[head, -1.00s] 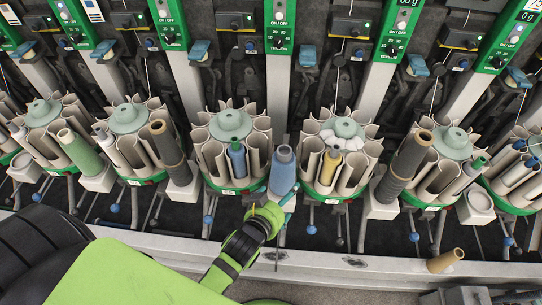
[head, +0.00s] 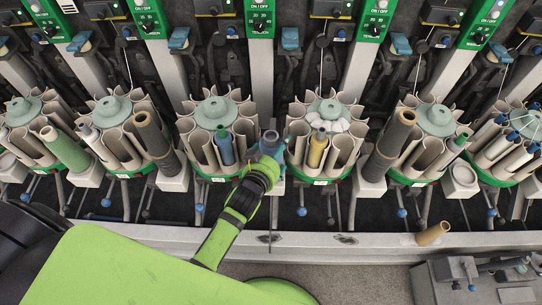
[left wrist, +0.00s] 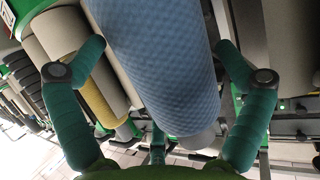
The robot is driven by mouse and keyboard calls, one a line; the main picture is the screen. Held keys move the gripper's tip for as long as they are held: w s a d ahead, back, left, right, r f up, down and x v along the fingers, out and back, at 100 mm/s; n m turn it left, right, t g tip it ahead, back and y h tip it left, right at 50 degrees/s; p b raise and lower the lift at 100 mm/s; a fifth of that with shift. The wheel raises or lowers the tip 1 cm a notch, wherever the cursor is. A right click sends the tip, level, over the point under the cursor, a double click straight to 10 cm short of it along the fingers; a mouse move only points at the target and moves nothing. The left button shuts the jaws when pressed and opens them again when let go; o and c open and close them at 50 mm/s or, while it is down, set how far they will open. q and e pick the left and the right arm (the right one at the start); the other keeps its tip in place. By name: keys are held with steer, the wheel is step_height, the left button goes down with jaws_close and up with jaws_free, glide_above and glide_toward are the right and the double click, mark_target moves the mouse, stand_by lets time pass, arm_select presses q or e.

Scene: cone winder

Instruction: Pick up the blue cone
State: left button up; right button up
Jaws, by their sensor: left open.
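The blue cone (head: 270,139) stands between two round green-based magazines in the head view. Its lower part is hidden behind my left gripper (head: 271,154). In the left wrist view the blue cone (left wrist: 165,70) is large, with a patterned blue surface and a greyish narrow end. It lies between the two teal fingers of the left gripper (left wrist: 160,48), which are spread open on either side of it. I see a gap between each finger and the cone. My right gripper is in neither view.
The magazine (head: 218,114) to the left holds a smaller blue bobbin (head: 225,150). The magazine (head: 327,108) to the right holds a yellow one (head: 317,150). A dark cone (head: 388,145) stands further right. A tan cone (head: 432,233) lies by the front rail (head: 345,240).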

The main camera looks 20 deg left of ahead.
arm_select(q)
steer(key=c, duration=1)
steer(key=shift+r, duration=0.1)
